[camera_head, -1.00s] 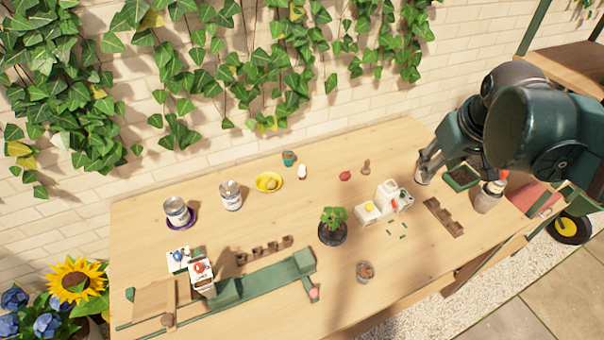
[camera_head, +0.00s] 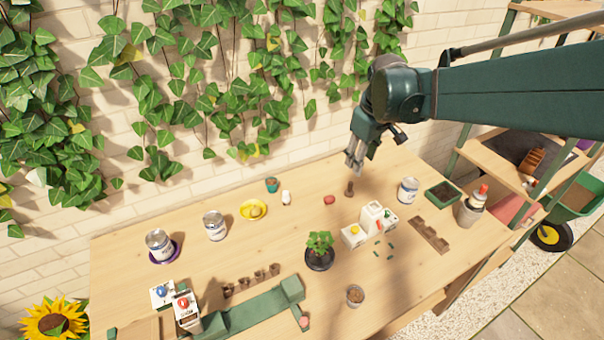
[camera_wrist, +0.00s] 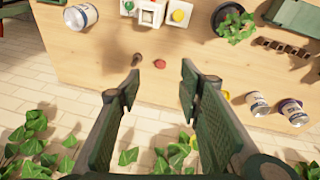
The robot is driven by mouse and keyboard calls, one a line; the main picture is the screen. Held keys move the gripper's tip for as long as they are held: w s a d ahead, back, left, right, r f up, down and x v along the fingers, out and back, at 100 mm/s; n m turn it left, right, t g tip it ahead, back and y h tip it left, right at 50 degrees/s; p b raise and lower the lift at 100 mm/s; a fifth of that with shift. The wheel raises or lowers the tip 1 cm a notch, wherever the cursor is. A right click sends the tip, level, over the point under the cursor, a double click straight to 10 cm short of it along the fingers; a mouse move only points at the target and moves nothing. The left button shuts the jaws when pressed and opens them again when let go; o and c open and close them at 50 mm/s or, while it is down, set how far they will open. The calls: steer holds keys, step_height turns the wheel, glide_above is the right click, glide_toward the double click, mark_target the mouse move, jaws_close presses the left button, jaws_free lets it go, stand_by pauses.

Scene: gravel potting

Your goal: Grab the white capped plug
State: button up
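A small, upright white piece (camera_head: 286,197) stands at the back of the table, between the teal pot and a red piece. It is the only thing I see that fits a white capped plug, but it is too small to make out a cap. My gripper (camera_head: 355,166) hangs above the table's back edge, to the right of the white piece and near a brown peg (camera_head: 349,188). In the wrist view my gripper (camera_wrist: 160,80) is open, with nothing between its fingers. The white piece does not show there; the right finger may hide it.
The red piece (camera_head: 328,199) and brown peg lie near my gripper. A yellow saucer (camera_head: 246,215) and teal pot (camera_head: 271,185) are left of the white piece. A white block set (camera_head: 373,218), potted plant (camera_head: 319,250) and cans (camera_head: 408,190) stand around.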

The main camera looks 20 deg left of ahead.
steer(key=w+a+f+n+g, duration=0.1)
steer(key=w+a+f+n, duration=0.15)
steer(key=a+f, duration=0.35)
steer(key=w+a+f+n+g, duration=0.1)
steer(key=w+a+f, duration=0.3)
steer(key=a, duration=0.4)
steer(key=n+h, duration=0.1)
steer(key=n, duration=0.3)
glide_above(286, 192)
steer(key=shift+g, duration=0.4)
step_height(286, 192, down, 12)
steer(key=shift+d+f, duration=0.1)
steer(key=shift+f, duration=0.05)
steer(key=shift+a+f, duration=0.25)
steer(key=shift+f, duration=1.25)
steer(key=shift+f, duration=0.1)
steer(key=shift+d+f, duration=0.1)
steer(key=shift+f, duration=2.4)
steer(key=shift+c, duration=0.2)
